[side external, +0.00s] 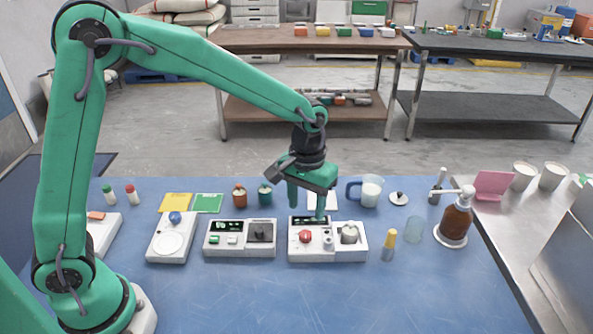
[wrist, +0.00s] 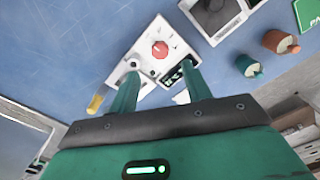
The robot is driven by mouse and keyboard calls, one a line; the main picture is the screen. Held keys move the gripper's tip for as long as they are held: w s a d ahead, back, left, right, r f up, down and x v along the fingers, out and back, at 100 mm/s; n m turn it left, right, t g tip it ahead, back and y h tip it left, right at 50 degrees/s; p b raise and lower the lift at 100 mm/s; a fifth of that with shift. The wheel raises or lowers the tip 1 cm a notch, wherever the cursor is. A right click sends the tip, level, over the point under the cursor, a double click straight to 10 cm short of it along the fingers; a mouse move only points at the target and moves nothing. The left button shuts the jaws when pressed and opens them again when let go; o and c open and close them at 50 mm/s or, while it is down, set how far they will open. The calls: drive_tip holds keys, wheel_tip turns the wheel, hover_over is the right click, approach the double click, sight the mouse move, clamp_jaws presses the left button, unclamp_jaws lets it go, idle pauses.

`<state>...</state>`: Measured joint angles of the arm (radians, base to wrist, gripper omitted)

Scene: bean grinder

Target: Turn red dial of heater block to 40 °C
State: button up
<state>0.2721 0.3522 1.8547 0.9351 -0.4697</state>
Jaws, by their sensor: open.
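The heater block (side external: 297,254) is a white box on the blue table, with a dark display at its back left. Its red dial (side external: 305,236) is on the front left of the top, and the dial also shows in the wrist view (wrist: 160,49). The display reading is too small to tell. My gripper (side external: 307,208) is open and empty above the rear of the heater block, pointing down. In the wrist view its two green fingers (wrist: 160,88) spread on either side of the block's display edge, with the red dial beyond the fingertips, apart from them.
A white device with a dark pad (side external: 240,247) stands left of the block. The table in front is clear.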

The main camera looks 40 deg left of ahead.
sight(306, 233)
drive_tip(key=shift+f, duration=3.85)
drive_tip(key=c, duration=1)
